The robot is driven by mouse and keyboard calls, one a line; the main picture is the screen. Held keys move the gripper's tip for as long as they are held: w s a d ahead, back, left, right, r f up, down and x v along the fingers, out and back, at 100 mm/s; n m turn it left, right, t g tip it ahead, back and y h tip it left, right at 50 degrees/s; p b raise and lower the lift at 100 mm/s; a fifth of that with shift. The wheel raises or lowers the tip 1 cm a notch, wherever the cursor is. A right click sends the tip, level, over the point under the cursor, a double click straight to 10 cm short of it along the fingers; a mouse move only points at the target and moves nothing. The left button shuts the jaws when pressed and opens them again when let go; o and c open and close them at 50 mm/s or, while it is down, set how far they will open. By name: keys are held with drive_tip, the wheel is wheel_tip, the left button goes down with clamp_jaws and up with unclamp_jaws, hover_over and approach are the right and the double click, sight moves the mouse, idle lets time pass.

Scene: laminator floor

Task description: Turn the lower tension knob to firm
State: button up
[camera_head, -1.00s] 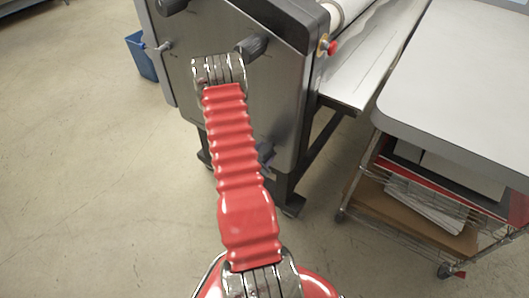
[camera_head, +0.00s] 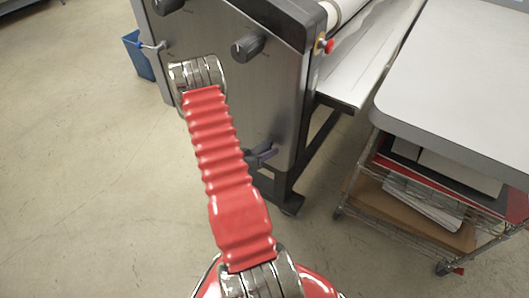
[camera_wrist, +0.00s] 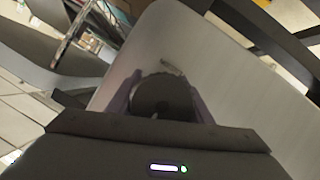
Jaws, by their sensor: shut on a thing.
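In the wrist view a round dark knob (camera_wrist: 165,98) sits on the grey side panel (camera_wrist: 215,60), with a short mark just beyond it. My gripper (camera_wrist: 160,92) faces the panel, its two purplish fingers closed on either side of this knob. In the head view the panel (camera_head: 212,30) stands upright, and my red arm crosses in front of it. A dark shape (camera_head: 262,155) low on the panel shows partly from behind the arm; I cannot tell there what is gripper and what is knob. The knob's pointer and setting are not readable.
Another black knob (camera_head: 248,46) sits higher on the panel, and one more (camera_head: 167,5) at the top left. A red button (camera_head: 328,46) is on the machine's right edge. A grey-topped wire cart (camera_head: 460,90) stands at right.

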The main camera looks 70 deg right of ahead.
drive_tip(key=shift+n+g, duration=0.3)
drive_tip(key=shift+n, duration=0.1)
drive_tip(key=shift+w, duration=0.1)
drive_tip(key=shift+r, duration=0.1)
drive_tip(key=o, duration=1)
drive_tip(key=shift+o, duration=0.2)
drive_tip(key=v, duration=1.3)
drive_tip(key=shift+a, duration=0.4)
